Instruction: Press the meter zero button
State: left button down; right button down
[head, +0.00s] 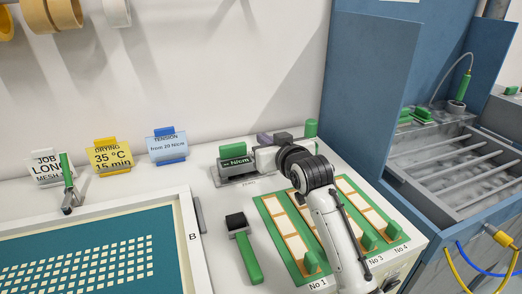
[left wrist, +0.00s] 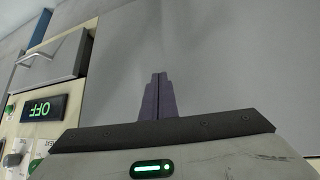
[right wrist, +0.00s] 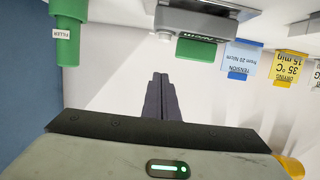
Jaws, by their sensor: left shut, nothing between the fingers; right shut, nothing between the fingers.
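The meter (head: 236,167) stands on the white bench against the back wall, with a green top and a dark display reading N/cm. In the right wrist view the meter (right wrist: 188,24) appears upside down at the top. I cannot make out its zero button for certain. My right gripper (head: 264,139) is beside the meter, its right arm crossing the bench; its fingers (right wrist: 160,98) are shut and empty, apart from the meter in the right wrist view. My left gripper (left wrist: 157,95) is shut and empty before a plain grey surface, outside the head view.
A green-handled squeegee (head: 245,255) lies in front of the meter. A green rack (head: 277,238) with pale strips is under my right arm. A framed teal screen (head: 70,235) fills the left. An OFF display (left wrist: 43,107) shows near my left gripper. A green FILLER bottle (right wrist: 66,32) stands nearby.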

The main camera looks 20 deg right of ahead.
jog(key=w+f, duration=0.3)
jog(key=shift+f, duration=0.25)
jog(key=shift+s+f, duration=0.1)
jog(key=shift+f, duration=0.5)
pick_arm(q)
jog(key=shift+w+r, duration=0.2)
jog(key=shift+w, duration=0.1)
jog(key=shift+s, duration=0.1)
